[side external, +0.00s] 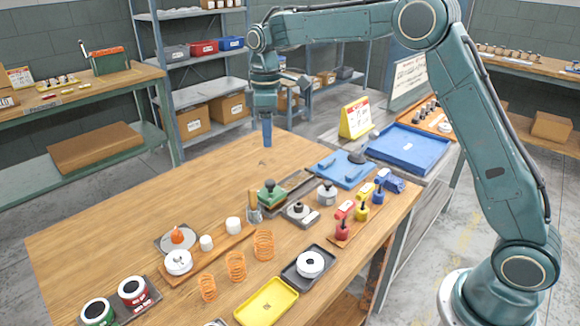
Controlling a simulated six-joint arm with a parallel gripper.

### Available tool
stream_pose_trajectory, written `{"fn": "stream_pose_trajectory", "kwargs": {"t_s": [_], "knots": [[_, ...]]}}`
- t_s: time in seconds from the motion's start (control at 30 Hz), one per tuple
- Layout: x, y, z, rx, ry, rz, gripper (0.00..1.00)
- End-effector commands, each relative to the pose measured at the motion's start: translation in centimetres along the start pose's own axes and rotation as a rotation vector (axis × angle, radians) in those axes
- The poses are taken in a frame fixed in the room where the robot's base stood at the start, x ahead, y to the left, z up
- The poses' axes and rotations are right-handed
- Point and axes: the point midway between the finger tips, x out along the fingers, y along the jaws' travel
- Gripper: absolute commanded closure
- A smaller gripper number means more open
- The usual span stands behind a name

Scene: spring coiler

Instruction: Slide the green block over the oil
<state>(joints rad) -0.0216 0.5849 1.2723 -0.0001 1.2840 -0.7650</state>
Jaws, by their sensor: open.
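The green block (270,191), with a small knob on top, sits at the left end of a long grey track or tray (298,186) near the middle of the wooden table. I cannot make out the oil for certain; the track's inside is too small to read. My gripper (267,142) points down above the back part of the table, behind the green block and apart from it. Its blue fingers are open, seen nearly edge-on, with nothing between them.
A wooden strip (222,250) with white cylinders and several orange springs (263,245) are in front. Close right are a grey block with a knob (299,212), a blue mat (344,168) and red, yellow and blue pieces (362,211). The table's back left is clear.

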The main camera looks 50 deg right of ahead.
Motion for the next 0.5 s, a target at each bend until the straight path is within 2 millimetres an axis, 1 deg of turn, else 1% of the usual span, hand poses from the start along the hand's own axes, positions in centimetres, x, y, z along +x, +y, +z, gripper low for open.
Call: {"fn": "stream_pose_trajectory", "kwargs": {"t_s": [0.17, 0.27, 0.5], "knots": [[1.2, 0.0, 0.0, 0.001, -0.002, -0.002, 0.52], [2.3, 0.0, 0.1, 0.001, -0.003, -0.003, 0.52], [5.8, -0.1, 0.1, 0.001, -0.004, -0.004, 0.52]]}}
